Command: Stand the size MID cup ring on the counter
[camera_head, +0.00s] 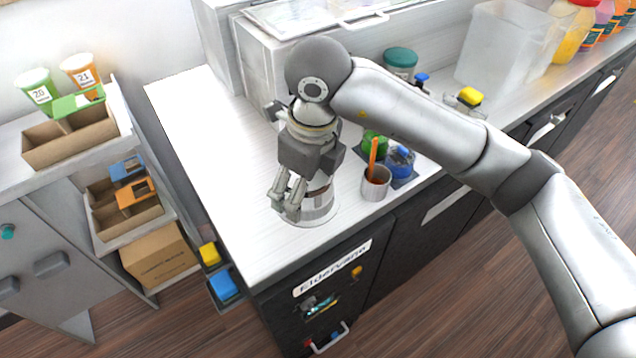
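A silvery metal ring (318,209) with a brownish upper band sits on the white counter (205,140) near its front edge. It looks upright. No size mark is readable on it, and its upper left part is hidden behind my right gripper. My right gripper (284,200) points down at the ring's left side, with its fingers at or very close to the wall. The fingers overlap the ring in this view, so I cannot tell whether they grip it or only stand beside it. My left gripper is not in view.
A ribbed cup (375,190) with an orange stick stands right of the ring. Green (375,141) and blue (399,160) jars stand behind it on a dark mat. White boxes (280,60) line the back. The counter's left part is clear. A shelf (110,140) stands across a gap.

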